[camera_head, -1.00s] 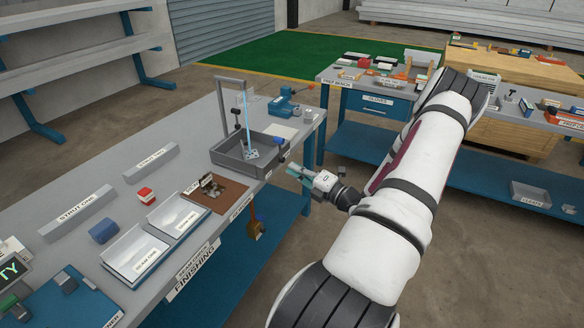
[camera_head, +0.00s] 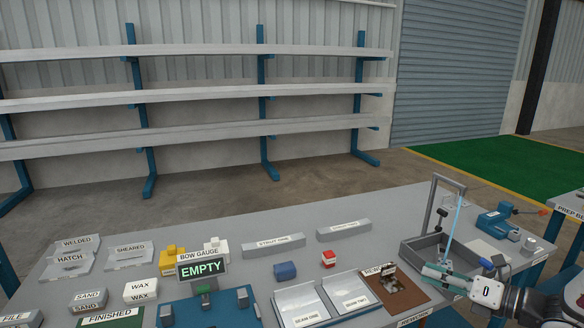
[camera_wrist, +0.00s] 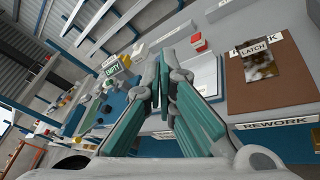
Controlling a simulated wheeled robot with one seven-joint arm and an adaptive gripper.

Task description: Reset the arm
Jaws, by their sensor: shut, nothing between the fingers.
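My gripper (camera_head: 447,277) is at the right of the head view, in front of the grey tray with the upright frame. Its teal fingers (camera_wrist: 165,110) fill the middle of the wrist view, with the tips together and nothing between them. It appears to be above the front edge of the grey workbench (camera_head: 235,238). Most of my arm is outside the head view; only its end shows at the lower right.
The grey tray (camera_head: 408,252) stands close to my gripper. A brown rework mat (camera_head: 405,298) and white seam trays (camera_head: 301,305) lie left of it. A bow gauge (camera_head: 203,270) reading EMPTY stands further left. Wall racks (camera_head: 200,98) stand behind.

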